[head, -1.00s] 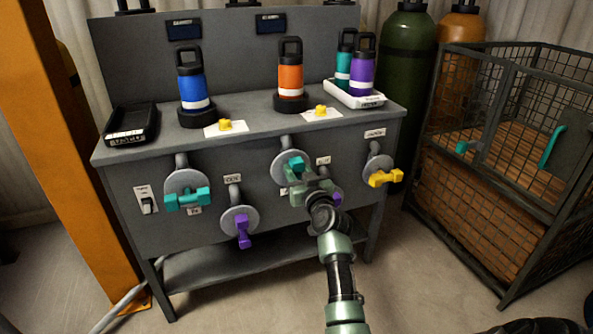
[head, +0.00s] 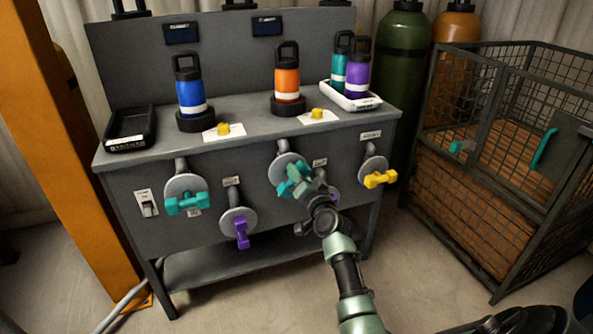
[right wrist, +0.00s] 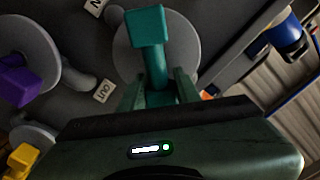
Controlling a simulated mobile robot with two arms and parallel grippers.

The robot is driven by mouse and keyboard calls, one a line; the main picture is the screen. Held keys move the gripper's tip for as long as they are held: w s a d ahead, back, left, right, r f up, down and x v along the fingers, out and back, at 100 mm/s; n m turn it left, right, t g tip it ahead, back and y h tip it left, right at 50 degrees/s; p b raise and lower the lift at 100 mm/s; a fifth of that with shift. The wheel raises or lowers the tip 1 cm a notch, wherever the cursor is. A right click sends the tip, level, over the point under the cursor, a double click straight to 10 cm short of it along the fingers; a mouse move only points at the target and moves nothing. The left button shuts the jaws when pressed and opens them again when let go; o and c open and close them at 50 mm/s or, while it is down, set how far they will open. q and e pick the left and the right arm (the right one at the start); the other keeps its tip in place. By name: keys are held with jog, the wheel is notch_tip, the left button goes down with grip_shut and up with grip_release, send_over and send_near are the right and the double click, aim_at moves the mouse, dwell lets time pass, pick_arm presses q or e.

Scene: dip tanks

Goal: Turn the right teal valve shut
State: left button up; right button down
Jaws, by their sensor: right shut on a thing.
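The right teal valve (head: 296,172) is on the bench's front panel, in front of a round grey plate (head: 279,166). My right gripper (head: 303,186) is shut on its teal handle and hides part of it in the head view. In the right wrist view the handle (right wrist: 147,26) sticks out beyond the fingers (right wrist: 158,95), with its stem between them. The handle is tilted in the head view. My left gripper is not in view.
The left teal valve (head: 186,204) has its handle roughly level. A purple valve (head: 241,232) hangs between the two teal ones; another purple valve (head: 333,196) is partly hidden behind my gripper. A yellow valve (head: 380,179) is at right. A wire cage (head: 490,215) stands right of the bench.

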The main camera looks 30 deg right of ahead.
jog(key=shift+d+f+m, duration=0.15)
jog(key=shift+d+m, duration=0.1)
jog(key=shift+m, duration=0.75)
jog(key=m, duration=0.2)
jog(key=shift+s+d+f+m+p, duration=0.1)
jog(key=shift+d+f+m+p, duration=0.05)
jog(key=shift+f+m+p, duration=0.2)
jog(key=shift+d+f+m, duration=0.1)
jog(key=shift+f+m, duration=0.1)
jog(key=shift+m, duration=1.05)
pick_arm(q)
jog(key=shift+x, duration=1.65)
pick_arm(e)
jog(key=shift+f+m, duration=0.35)
jog(key=shift+m, duration=0.95)
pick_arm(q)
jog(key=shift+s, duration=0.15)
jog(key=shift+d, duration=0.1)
pick_arm(e)
jog(key=c, duration=1.3)
grip_release()
jog(key=shift+s, duration=0.1)
